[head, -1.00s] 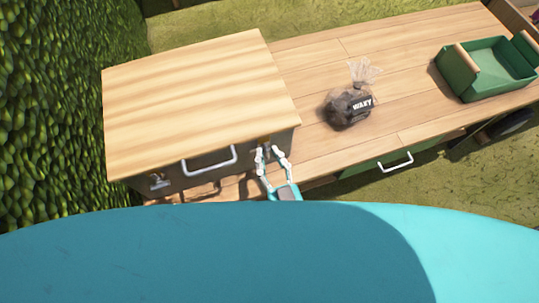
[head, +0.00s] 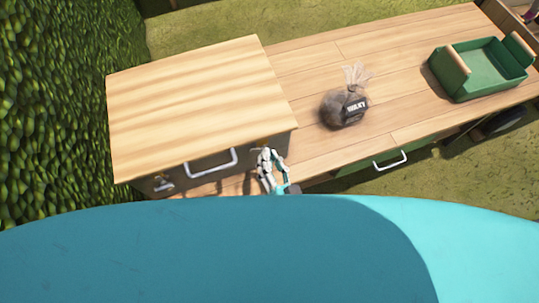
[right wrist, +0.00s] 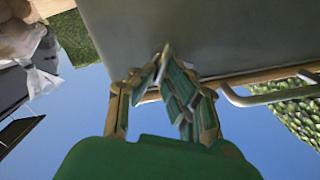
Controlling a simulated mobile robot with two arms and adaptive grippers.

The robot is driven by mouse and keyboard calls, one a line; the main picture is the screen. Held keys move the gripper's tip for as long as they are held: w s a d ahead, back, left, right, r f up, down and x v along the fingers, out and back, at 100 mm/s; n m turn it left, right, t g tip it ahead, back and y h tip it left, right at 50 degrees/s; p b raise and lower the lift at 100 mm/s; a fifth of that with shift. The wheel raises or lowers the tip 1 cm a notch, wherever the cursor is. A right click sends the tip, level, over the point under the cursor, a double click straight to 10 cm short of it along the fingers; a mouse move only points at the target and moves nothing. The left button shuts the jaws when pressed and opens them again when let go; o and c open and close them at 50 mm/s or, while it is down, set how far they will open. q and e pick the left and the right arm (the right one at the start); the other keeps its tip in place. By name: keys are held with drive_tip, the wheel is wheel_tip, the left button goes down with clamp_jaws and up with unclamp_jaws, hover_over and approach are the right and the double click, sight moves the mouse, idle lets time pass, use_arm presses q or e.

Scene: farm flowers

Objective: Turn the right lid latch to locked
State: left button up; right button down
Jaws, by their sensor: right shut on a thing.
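The wooden-lidded box (head: 195,105) stands at the left end of the table, with its dark front facing me. My right gripper (head: 268,157) is at the right end of that front, its fingers close together and turned. In the right wrist view the fingertips (right wrist: 166,74) are shut on the right lid latch (right wrist: 164,58), of which only a small metal piece shows. In the head view this latch is mostly hidden by the fingers, so I cannot tell its exact angle. The left lid latch (head: 163,183) shows at the front's left end. My left gripper is not in view.
A lid handle (head: 212,163) sticks out left of my right gripper. A bag with a dark label (head: 343,106) and a green tray (head: 487,72) stand on the table (head: 420,50). A drawer handle (head: 390,162) is at the table's front. A hedge (head: 60,100) borders the left.

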drive_tip(key=shift+w+d+f+m, duration=0.1)
drive_tip(key=shift+m, duration=1.95)
drive_tip(key=shift+w+d+f+m, duration=0.1)
drive_tip(key=shift+d+f+m, duration=0.05)
drive_tip(key=shift+m, duration=1.85)
drive_tip(key=shift+w+d+f+m, duration=0.1)
drive_tip(key=shift+m, duration=1.95)
drive_tip(key=c, duration=1.3)
unclamp_jaws()
drive_tip(key=shift+f, duration=0.15)
drive_tip(key=shift+o, duration=0.2)
drive_tip(key=v, duration=1.2)
